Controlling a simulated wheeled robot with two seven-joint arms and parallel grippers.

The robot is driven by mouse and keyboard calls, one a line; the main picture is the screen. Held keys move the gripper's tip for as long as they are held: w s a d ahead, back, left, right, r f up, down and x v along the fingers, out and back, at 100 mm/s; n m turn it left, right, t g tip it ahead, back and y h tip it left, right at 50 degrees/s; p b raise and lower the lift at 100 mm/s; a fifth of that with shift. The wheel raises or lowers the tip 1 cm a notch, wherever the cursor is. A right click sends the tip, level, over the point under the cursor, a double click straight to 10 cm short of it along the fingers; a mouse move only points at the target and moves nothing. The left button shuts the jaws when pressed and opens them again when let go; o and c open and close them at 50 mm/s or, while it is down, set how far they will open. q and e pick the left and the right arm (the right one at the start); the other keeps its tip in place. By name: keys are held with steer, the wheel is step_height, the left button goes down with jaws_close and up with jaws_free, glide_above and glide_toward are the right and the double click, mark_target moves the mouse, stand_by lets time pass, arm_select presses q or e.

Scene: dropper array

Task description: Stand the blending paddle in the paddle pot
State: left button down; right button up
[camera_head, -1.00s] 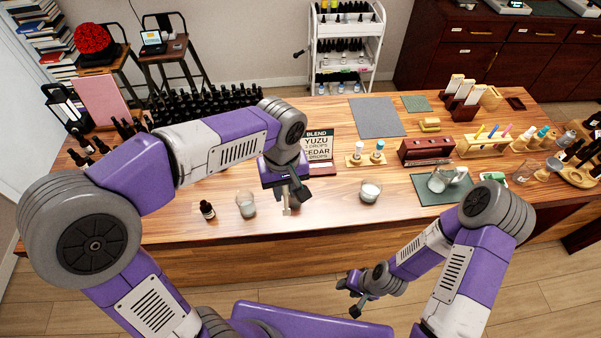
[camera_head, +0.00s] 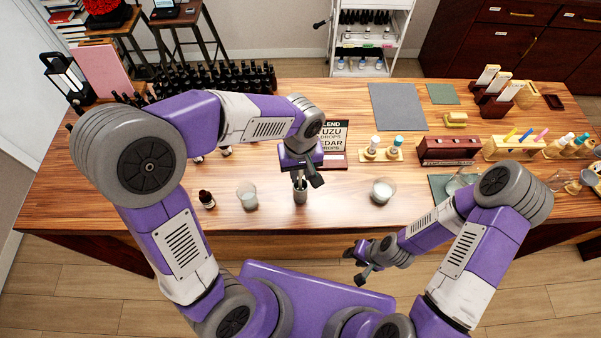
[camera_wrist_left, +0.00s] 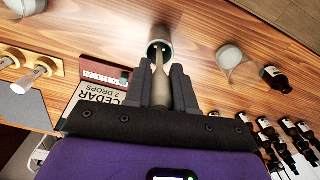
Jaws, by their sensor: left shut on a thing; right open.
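My left gripper (camera_head: 302,176) is shut on the blending paddle, just above the paddle pot (camera_head: 300,194) at the table's front middle. In the left wrist view the pale paddle (camera_wrist_left: 159,88) sits between the dark fingers. Its thin far end points down at the round mouth of the pot (camera_wrist_left: 166,43) and overlaps it; how deep it reaches cannot be told. In the head view the fingers mostly hide the paddle. My right gripper (camera_head: 358,262) is open and empty, in front of the table edge and lower.
The recipe sign (camera_head: 334,140) is behind. Bare wood lies between the pot and that glass.

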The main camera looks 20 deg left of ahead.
arm_select(q)
steer(key=shift+w+f, duration=0.1)
steer(key=shift+f, duration=0.5)
steer(key=c, duration=1)
jaws_free()
steer(key=shift+o, duration=0.2)
step_height(320, 180, up, 12)
steer(key=shift+r+p, duration=0.2)
steer(key=shift+p, duration=0.6)
steer(key=shift+f, duration=0.1)
